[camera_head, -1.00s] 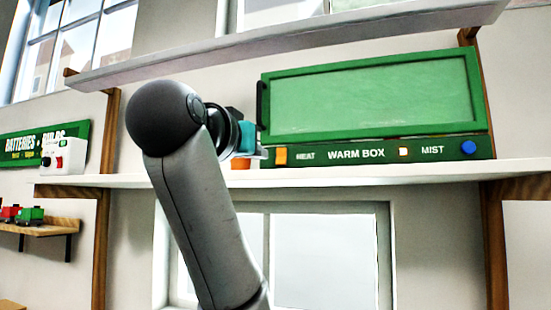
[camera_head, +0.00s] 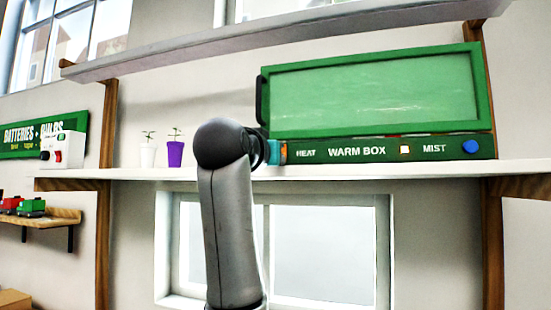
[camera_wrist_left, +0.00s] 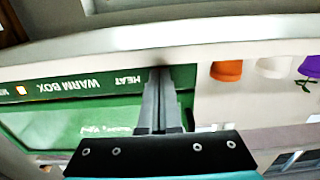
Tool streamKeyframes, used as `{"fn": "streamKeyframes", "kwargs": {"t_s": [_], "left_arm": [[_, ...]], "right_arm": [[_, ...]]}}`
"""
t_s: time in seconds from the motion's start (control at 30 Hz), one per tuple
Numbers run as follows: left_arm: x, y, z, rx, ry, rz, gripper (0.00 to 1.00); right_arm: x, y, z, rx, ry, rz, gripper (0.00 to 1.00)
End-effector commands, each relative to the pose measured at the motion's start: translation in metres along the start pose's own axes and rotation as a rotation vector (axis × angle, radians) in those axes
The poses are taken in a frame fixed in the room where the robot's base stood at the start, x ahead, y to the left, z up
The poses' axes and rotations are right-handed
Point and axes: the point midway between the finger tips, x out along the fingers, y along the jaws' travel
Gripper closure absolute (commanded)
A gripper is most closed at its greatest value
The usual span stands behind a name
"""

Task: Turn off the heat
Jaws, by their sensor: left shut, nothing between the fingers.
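The green warm box (camera_head: 477,90) stands on the white shelf, its front panel marked HEAT, WARM BOX and MIST. The orange heat switch (camera_head: 284,152) is at the panel's left end, left of the word HEAT and partly covered by my left gripper. My left gripper (camera_head: 279,152) is at that switch, in front of the panel. In the wrist view, which is upside down, its fingers (camera_wrist_left: 160,72) are shut and empty, with tips beside the word HEAT. They hide the switch there, so contact and the switch's position cannot be told.
A small light (camera_head: 404,150) glows on the panel, and a blue mist button (camera_head: 470,147) is at its right. A white pot (camera_head: 147,155) and purple pot (camera_head: 176,153) stand left of my arm. The wrist view also shows an orange pot (camera_wrist_left: 227,70) near the fingers.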

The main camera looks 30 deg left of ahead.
Motion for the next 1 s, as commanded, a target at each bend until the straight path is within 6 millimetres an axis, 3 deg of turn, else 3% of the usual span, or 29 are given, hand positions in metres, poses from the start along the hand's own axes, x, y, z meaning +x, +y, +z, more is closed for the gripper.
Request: {"fn": "streamKeyframes", "kwargs": {"t_s": [0.27,0.5,0.73,0.87,1.0], "left_arm": [[0.001,0.000,0.002,0.000,0.014,0.000,1.00],[0.009,0.000,0.007,0.000,0.110,-0.001,1.00],[0.008,0.000,0.004,0.000,0.107,-0.001,1.00],[0.000,0.000,0.005,0.000,0.108,-0.001,1.00],[-0.021,-0.001,0.008,0.000,0.110,-0.001,1.00]], "right_arm": [[0.004,0.000,0.000,0.000,0.000,0.000,1.00],[0.019,-0.001,0.002,0.000,0.000,0.000,1.00],[0.016,-0.001,0.001,0.000,0.000,-0.001,1.00],[0.019,-0.001,0.002,0.000,0.000,-0.001,1.00],[0.025,-0.001,0.002,0.000,0.000,-0.001,1.00]]}}
